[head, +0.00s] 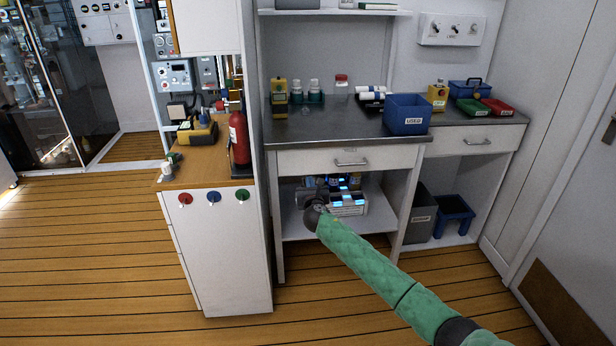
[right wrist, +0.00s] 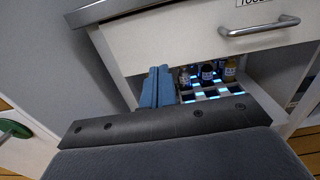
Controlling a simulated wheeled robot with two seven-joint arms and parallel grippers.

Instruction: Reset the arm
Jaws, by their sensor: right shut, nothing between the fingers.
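My right arm, in a green sleeve, reaches in from the lower right of the head view. Its dark wrist hides part of the lower shelf, and my right gripper (head: 307,192) is in front of the lit rack. In the right wrist view the gripper's blue fingers (right wrist: 157,86) are together with nothing between them. They are beside the rack (right wrist: 213,93), which has glowing blue slots and a few small bottles in it. The rack (head: 349,208) stands on the lower shelf under the bench drawer. My left gripper is not in view.
The drawer (head: 322,161) and bench top (head: 335,127) are just above my right gripper. A blue bin (head: 407,114) stands on the bench. A white cabinet (head: 228,250) with a red extinguisher (head: 239,138) stands left. Floor is clear in front.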

